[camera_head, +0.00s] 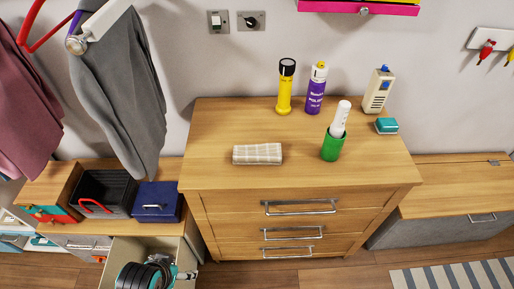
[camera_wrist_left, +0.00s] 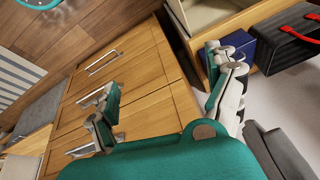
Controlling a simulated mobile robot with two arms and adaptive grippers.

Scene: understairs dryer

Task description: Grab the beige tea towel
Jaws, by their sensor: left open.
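The beige tea towel (camera_head: 257,154) lies folded, with a pale check pattern, on the chest of drawers (camera_head: 226,118), left of its middle and toward the front. My left gripper (camera_head: 180,271) shows at the bottom left of the head view, low in front of the furniture and well below the towel. In the left wrist view its two fingers (camera_wrist_left: 165,88) are spread apart with nothing between them. That view faces the chest's drawer fronts, and the towel does not show there. My right gripper is not in view.
Behind are a yellow torch (camera_head: 286,88) and a purple can (camera_head: 316,90). A grey garment (camera_head: 120,90) hangs left. A pale drawer (camera_head: 122,250) stands open near my left gripper. The chest top's left part is clear.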

